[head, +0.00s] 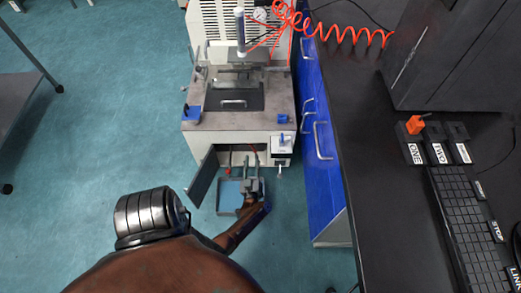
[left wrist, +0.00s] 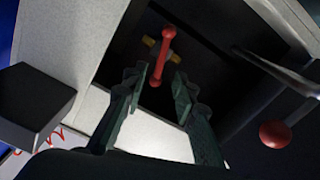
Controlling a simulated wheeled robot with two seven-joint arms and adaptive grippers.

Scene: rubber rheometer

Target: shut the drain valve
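The drain valve appears in the left wrist view as a red handle (left wrist: 163,60) on a brass-coloured fitting, inside a dark cabinet. My left gripper (left wrist: 162,84) has its two dark green fingers apart. The lower end of the red handle shows between the fingertips, and I cannot tell whether they touch it. In the head view my left gripper (head: 251,187) is at the open cabinet (head: 237,158) under the machine. A small red spot (head: 228,171) shows at the opening; I cannot tell whether it is the valve. My right gripper is not in view.
The open cabinet door (head: 204,176) stands left of my gripper. A rod with a red ball knob (left wrist: 275,134) is right of the fingers.

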